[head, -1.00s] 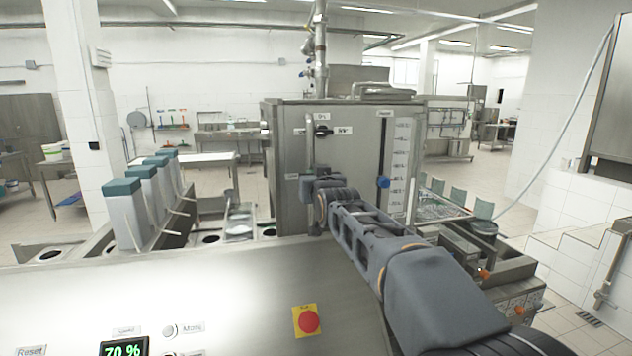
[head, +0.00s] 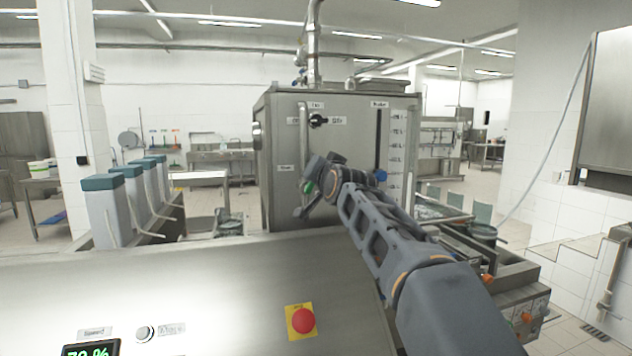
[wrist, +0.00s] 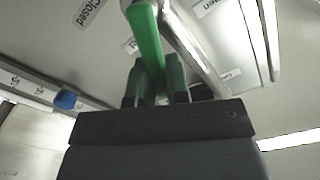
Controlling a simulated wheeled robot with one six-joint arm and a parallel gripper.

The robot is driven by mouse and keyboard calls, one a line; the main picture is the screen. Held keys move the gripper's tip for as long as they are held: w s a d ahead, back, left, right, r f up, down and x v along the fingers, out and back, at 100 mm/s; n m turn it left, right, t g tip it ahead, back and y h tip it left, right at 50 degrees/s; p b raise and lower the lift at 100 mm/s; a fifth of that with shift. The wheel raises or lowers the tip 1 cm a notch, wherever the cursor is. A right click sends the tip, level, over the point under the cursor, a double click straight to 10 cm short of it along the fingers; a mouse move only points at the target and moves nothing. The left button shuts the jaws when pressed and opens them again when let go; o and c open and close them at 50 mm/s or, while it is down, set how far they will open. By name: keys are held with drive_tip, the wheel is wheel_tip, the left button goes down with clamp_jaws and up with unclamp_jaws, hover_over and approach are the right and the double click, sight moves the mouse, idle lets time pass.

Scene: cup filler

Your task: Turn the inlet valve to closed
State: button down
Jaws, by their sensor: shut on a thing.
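The inlet valve's green lever (wrist: 148,40) shows in the wrist view, running from the top edge down between the fingers. My gripper (wrist: 158,78) has green-tipped fingers on either side of it and is shut on it. A "Closed" label (wrist: 88,12) is on the panel to the upper left of the lever; another label, partly cut off and upside down, is at the upper right. In the head view, my gripper (head: 310,190) is tilted in front of the tank's lower left front, beside the metal pipe (head: 303,140). The lever's pivot is hidden.
The steel tank (head: 345,105) has a black knob (head: 318,120) above my gripper and a blue slider (head: 381,175) on a level scale to its right. A steel console with a red stop button (head: 303,321) lies in front. Several grey dispensers with green lids stand left.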

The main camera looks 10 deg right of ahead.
drive_tip(key=shift+w+d+f+m+b, duration=0.1)
drive_tip(key=shift+d+f+m+b, duration=0.55)
drive_tip(key=shift+m, duration=1.35)
drive_tip(key=shift+s+d+f+m+b, duration=0.1)
drive_tip(key=shift+d+f+m+b, duration=0.2)
drive_tip(key=shift+f+m, duration=1.2)
drive_tip(key=shift+w+d+f+m+b, duration=0.1)
drive_tip(key=shift+d+f+m+b, duration=0.25)
drive_tip(key=shift+m, duration=2.15)
drive_tip(key=shift+d, duration=0.1)
drive_tip(key=c, duration=1.1)
unclamp_jaws()
drive_tip(key=s+d+b, duration=0.1)
drive_tip(key=s+b, duration=0.1)
drive_tip(key=s, duration=1.1)
drive_tip(key=shift+s+b, duration=0.4)
